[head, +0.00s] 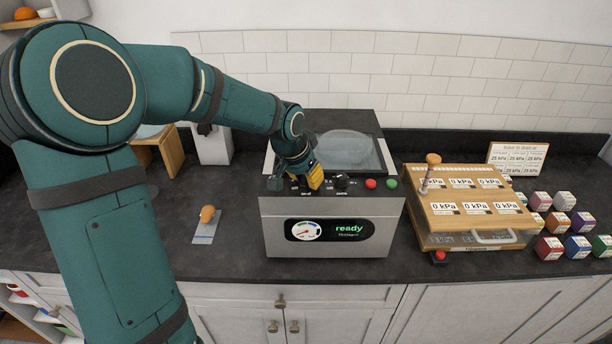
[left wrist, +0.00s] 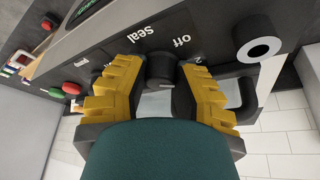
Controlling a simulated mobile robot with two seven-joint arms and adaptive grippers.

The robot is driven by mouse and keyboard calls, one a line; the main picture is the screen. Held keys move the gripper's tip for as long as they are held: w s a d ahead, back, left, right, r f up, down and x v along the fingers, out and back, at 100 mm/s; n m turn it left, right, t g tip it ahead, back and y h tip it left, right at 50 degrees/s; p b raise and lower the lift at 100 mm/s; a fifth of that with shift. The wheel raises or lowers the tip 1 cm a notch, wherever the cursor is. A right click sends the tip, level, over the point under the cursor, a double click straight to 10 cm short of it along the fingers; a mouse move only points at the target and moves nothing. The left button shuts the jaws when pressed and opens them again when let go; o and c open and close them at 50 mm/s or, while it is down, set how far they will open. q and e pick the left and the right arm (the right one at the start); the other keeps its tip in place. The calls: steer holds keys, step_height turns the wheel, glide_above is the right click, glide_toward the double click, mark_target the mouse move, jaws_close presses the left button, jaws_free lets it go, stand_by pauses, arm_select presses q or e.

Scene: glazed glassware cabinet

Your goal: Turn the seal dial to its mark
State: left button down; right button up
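The seal dial (left wrist: 160,68) is a dark round knob on the black control strip, with "seal", "off" and a "2" printed by it. My left gripper (left wrist: 162,82) has its yellow fingers on either side of the dial; the fingers look spread, with narrow gaps to the knob. In the head view my left gripper (head: 313,178) reaches down to the strip of the steel vacuum sealer (head: 275,230) and hides the dial. The sealer's screen (head: 349,229) reads "ready" beside a gauge. The dial's mark and pointer are not clear. My right gripper is not in view.
A second dark knob (head: 342,181), a red button (head: 371,183) and a green button (head: 391,183) sit right of my gripper on the strip. A wooden box (head: 455,222) with kPa labels stands to the right, beside several coloured cubes. A wooden-handled tool (head: 207,215) lies left.

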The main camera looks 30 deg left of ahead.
arm_select(q)
steer(key=shift+f, duration=0.1)
steer(key=shift+f+n+b, duration=0.1)
steer(key=shift+n+b, duration=0.6)
steer(key=shift+b, duration=0.15)
steer(key=n+y+b, duration=0.1)
steer(key=n+b, duration=0.1)
steer(key=n+y+b, duration=0.1)
steer(key=n+b, duration=0.2)
steer(key=shift+d+f+g, duration=0.1)
steer(key=shift+g, duration=0.2)
steer(key=n+y+b, duration=0.1)
steer(key=n+b, duration=0.1)
steer(key=shift+n+g, duration=0.3)
steer(key=shift+n+g+y+b, duration=0.45)
steer(key=shift+n+b, duration=0.4)
steer(key=shift+n, duration=0.55)
steer(key=c, duration=0.7)
jaws_free()
steer(key=shift+r, duration=0.2)
